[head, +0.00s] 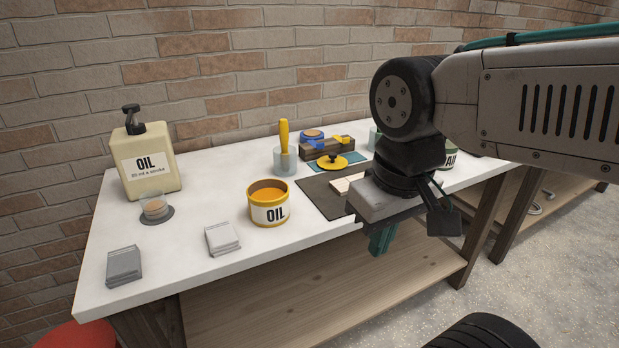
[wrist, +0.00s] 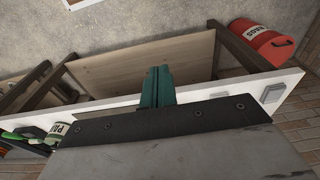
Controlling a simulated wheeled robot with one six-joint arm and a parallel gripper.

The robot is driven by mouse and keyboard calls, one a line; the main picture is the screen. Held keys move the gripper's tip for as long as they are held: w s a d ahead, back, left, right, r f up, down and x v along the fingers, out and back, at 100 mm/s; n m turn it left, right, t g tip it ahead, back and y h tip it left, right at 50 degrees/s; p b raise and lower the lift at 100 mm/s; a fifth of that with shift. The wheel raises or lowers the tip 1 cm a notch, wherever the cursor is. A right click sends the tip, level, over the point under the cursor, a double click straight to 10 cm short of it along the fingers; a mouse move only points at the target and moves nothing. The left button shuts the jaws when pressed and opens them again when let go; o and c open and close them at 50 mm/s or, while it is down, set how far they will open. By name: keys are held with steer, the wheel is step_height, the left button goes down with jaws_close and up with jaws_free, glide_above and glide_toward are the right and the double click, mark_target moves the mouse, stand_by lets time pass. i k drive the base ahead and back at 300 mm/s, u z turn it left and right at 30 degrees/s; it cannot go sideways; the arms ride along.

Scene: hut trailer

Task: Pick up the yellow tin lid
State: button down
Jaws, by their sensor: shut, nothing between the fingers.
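The yellow tin lid (head: 332,161) is a round disc with a dark knob on top. An open yellow tin marked OIL (head: 268,203) stands to the left of the mat. My gripper (head: 381,243) hangs at the bench's front edge, with its green fingers shut and empty, apart from the lid. The fingers also show in the wrist view (wrist: 157,85). The lid is not visible in the wrist view.
An oil pump bottle (head: 151,160), a glass jar with a yellow-handled tool (head: 284,150) and a wooden block (head: 326,148) stand on the bench (head: 195,270). Grey pads (head: 124,266) lie at its front left. A red RAGS can (wrist: 262,45) stands on the floor.

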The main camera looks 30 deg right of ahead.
mark_target(331, 161)
steer(key=z, duration=0.55)
steer(key=k, duration=0.65)
steer(key=z, duration=1)
steer(key=i, duration=1.35)
steer(key=u, duration=0.95)
steer(key=i, duration=0.55)
steer(key=u, duration=0.55)
